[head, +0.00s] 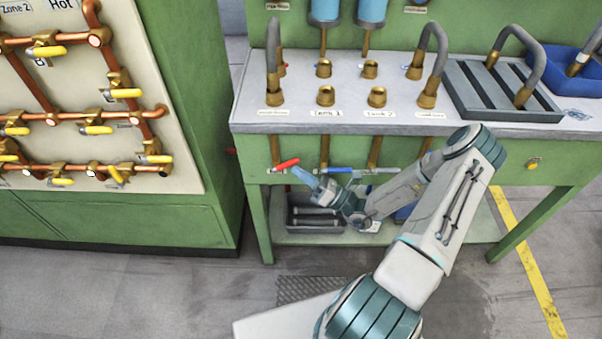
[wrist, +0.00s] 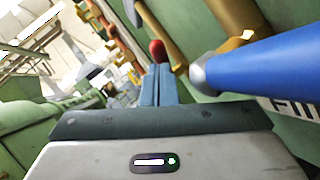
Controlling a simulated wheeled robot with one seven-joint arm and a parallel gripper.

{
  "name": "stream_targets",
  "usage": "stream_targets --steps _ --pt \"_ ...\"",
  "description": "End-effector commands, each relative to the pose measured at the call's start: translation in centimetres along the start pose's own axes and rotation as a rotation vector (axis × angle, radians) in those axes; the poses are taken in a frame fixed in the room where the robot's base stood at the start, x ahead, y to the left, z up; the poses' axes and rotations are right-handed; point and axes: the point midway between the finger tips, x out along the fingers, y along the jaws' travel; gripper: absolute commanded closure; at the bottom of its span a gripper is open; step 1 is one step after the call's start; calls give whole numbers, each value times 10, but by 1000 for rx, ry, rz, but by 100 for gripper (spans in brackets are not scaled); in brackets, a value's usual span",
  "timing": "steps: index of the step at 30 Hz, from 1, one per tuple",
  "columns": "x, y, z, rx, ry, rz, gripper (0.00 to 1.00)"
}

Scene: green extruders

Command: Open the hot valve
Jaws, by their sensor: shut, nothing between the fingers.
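The red valve handle (head: 286,164) sits on a brass pipe under the front edge of the bench, slightly tilted with its right end higher. In the wrist view a rounded red end (wrist: 157,48) shows just beyond the fingertips. My gripper (head: 294,170) is at the handle's right part, reaching in from the lower right. Its blue fingers (wrist: 158,72) are together with nothing between them. Whether the fingertips touch the red handle I cannot tell. The valve body behind the handle is partly hidden.
A blue valve handle (head: 338,170) lies just right of the red one and looms large in the wrist view (wrist: 255,65). A grey tray (head: 300,225) sits on the lower shelf. A green cabinet with copper pipes and yellow handles (head: 45,51) stands left.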

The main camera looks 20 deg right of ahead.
Motion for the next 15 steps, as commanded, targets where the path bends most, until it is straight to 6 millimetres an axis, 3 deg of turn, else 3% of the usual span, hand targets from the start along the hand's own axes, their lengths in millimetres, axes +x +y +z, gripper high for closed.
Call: stream_targets --steps 8,12,15 --pt "-13 -4 -11 2 1 0 100" --pt "-34 -7 -25 3 3 1 100" --pt "-58 -2 -14 -1 3 -1 100"
